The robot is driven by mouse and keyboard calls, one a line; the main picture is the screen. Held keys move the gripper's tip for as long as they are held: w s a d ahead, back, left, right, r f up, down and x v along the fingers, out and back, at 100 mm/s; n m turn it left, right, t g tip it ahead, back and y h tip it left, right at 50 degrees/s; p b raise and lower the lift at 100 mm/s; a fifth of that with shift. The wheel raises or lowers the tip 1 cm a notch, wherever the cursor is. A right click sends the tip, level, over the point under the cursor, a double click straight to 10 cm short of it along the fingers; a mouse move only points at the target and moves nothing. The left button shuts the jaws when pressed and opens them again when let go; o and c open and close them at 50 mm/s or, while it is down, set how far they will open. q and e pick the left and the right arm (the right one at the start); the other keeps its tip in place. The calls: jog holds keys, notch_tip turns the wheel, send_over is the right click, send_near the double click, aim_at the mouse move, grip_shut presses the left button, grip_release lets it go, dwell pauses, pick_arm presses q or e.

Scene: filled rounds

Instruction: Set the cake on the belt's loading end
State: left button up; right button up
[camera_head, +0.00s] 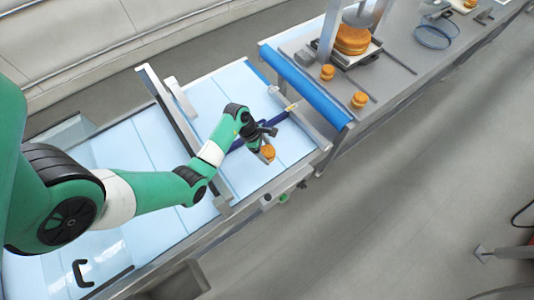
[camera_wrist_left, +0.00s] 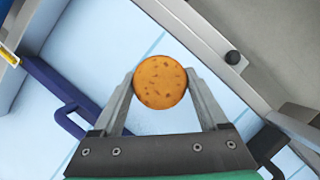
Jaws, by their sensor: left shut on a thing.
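A small round golden-brown cake (camera_head: 268,152) with darker specks is between the fingers of my left gripper (camera_head: 262,147). In the left wrist view the cake (camera_wrist_left: 160,82) fills the gap between both fingertips, one on each side, so the gripper is shut on it. The cake is over the light blue belt (camera_head: 228,170), toward the belt's right end in the head view. Whether it touches the surface or hangs just above it, I cannot tell. My right gripper is not in view.
A dark blue bar (camera_head: 283,116) lies across the surface beside the gripper. Metal rails (camera_head: 170,115) edge the belt.

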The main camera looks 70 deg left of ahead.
aim_at(267, 150)
pick_arm(q)
jog(key=shift+w+a+f, duration=0.15)
jog(key=shift+a+f, duration=0.15)
jog(key=shift+f, duration=0.15)
jog(key=shift+w+a+f, duration=0.15)
jog(key=shift+a+f, duration=0.1)
jog(key=shift+f, duration=0.2)
jog(key=shift+w+a+f, duration=0.15)
jog(key=shift+a+f, duration=0.05)
jog(key=shift+a, duration=0.1)
jog(key=shift+a+f+b, duration=0.1)
jog(key=shift+f+b, duration=0.15)
jog(key=shift+b, duration=0.15)
jog(key=shift+f+b, duration=0.4)
jog(key=shift+f, duration=1.05)
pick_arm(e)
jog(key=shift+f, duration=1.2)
pick_arm(q)
jog(key=shift+f, duration=0.1)
